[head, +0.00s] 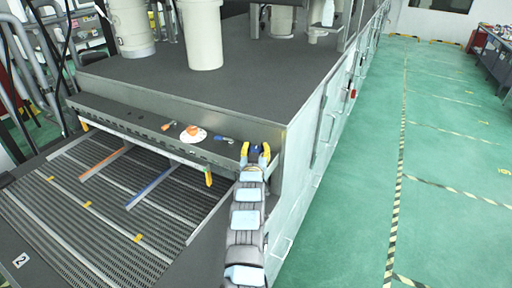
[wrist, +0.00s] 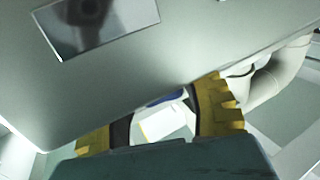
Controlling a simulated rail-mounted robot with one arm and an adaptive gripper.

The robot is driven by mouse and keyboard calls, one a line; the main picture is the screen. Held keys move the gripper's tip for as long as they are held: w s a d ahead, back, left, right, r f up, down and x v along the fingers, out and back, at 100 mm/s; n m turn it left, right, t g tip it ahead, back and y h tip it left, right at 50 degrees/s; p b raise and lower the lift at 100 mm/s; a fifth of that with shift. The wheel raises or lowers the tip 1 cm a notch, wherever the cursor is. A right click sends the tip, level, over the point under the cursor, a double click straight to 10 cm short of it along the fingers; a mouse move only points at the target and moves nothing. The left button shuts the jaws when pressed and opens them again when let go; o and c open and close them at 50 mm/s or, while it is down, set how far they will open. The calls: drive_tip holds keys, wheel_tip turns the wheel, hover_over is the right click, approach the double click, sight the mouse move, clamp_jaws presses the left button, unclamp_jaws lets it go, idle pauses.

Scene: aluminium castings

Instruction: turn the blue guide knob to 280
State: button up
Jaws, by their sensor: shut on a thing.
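The blue guide knob (head: 256,148) is at the right end of the grey front panel, and only a little of it shows between the fingers. My gripper (head: 255,154) has its yellow fingertips on both sides of the knob and is shut on it. In the wrist view a blue edge of the knob (wrist: 166,97) shows between the two yellow fingers (wrist: 162,118). The knob's scale and pointer cannot be read in either view. On the slatted bed lie a blue guide bar (head: 150,188) and an orange guide bar (head: 103,163).
An orange knob on a white dial (head: 193,134) is left of my gripper, between a small orange lever (head: 168,126) and a small blue lever (head: 224,139). A yellow-ended handle (head: 208,179) sticks out below the panel. The green floor (head: 450,150) at right is clear.

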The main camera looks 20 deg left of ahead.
idle(0.8)
drive_tip(key=o, duration=1.3)
drive_tip(key=shift+s, duration=0.1)
drive_tip(key=shift+c, duration=0.2)
drive_tip(key=shift+f, duration=0.1)
drive_tip(key=shift+s+d+f, duration=0.15)
drive_tip(key=shift+s, duration=0.55)
drive_tip(key=shift+s+d+r, duration=0.2)
drive_tip(key=shift+s+d, duration=0.1)
drive_tip(key=shift+s, duration=0.2)
drive_tip(key=shift+s+f, duration=0.15)
drive_tip(key=shift+s, duration=0.5)
drive_tip(key=shift+s+d, duration=0.35)
drive_tip(key=shift+s, duration=0.1)
drive_tip(key=shift+s+r, duration=0.2)
drive_tip(key=shift+s, duration=0.55)
drive_tip(key=shift+v, duration=2.85)
